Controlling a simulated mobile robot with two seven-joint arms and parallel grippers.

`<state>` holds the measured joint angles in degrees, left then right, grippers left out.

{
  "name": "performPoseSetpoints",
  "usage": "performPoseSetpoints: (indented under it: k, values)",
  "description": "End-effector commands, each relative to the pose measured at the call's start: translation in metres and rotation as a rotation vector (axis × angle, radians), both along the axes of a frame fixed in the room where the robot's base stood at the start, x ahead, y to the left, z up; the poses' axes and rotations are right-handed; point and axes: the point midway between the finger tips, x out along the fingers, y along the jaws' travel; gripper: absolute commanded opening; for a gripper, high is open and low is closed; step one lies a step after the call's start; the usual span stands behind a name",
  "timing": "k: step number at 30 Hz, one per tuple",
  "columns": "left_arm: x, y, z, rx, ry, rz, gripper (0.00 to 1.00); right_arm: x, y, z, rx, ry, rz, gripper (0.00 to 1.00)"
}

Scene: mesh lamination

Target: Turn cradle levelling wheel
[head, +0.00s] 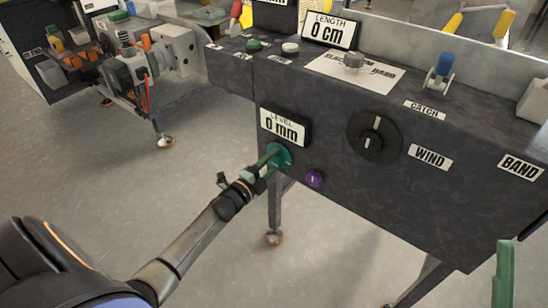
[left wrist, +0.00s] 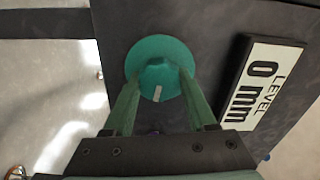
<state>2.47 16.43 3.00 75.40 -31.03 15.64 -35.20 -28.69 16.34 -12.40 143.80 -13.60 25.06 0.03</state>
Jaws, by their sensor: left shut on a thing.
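The levelling wheel (head: 280,155) is a round green knob on the dark front panel, just below the LEVEL display (head: 284,127), which reads 0 mm. My left gripper (head: 270,162) is shut on the wheel's hub. In the left wrist view the wheel (left wrist: 150,50) shows its raised middle between the two green fingers, with a pale mark on its lower part. The LEVEL display (left wrist: 264,88) stands to the right there. A green finger-like piece (head: 503,275), apparently of my right gripper, shows at the lower right edge; the rest is out of frame.
A purple knob (head: 314,179) is right of and below the wheel, close to my left gripper. A black WIND dial (head: 374,136) is further right. The LENGTH display (head: 330,29) reads 0 cm. Machine legs (head: 274,212) stand under the panel; the floor (head: 190,180) at left is clear.

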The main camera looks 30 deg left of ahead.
Motion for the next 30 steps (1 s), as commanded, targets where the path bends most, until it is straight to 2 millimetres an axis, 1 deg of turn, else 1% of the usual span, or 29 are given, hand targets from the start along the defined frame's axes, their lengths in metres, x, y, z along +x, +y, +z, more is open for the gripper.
performPoseSetpoints:
  k: [1,3,11,14,18,23,30]
  values:
    - [0.0,0.0,0.002,-0.039,0.004,0.0,0.01,0.0,0.0,0.005,-0.001,-0.003,-0.003,0.82]
    - [0.0,0.0,0.002,-0.094,0.009,0.001,0.01,-0.001,0.0,0.008,-0.005,-0.006,-0.007,0.82]
    - [0.0,0.0,0.002,-0.251,0.021,0.0,0.01,-0.001,-0.002,0.016,-0.007,-0.013,-0.018,0.82]
    - [0.0,0.0,0.002,-0.291,0.024,0.0,0.01,0.012,-0.005,0.001,-0.007,0.061,-0.039,0.82]
    - [0.0,0.0,0.001,-0.325,0.026,0.0,0.01,0.019,-0.005,-0.006,-0.005,0.104,-0.045,0.82]
    - [0.0,0.0,0.001,-0.343,0.027,0.0,0.01,0.022,-0.005,-0.01,-0.006,0.125,-0.048,0.82]
    - [0.0,0.0,0.001,-0.345,0.027,-0.001,0.01,0.022,-0.005,-0.01,-0.005,0.127,-0.047,0.82]
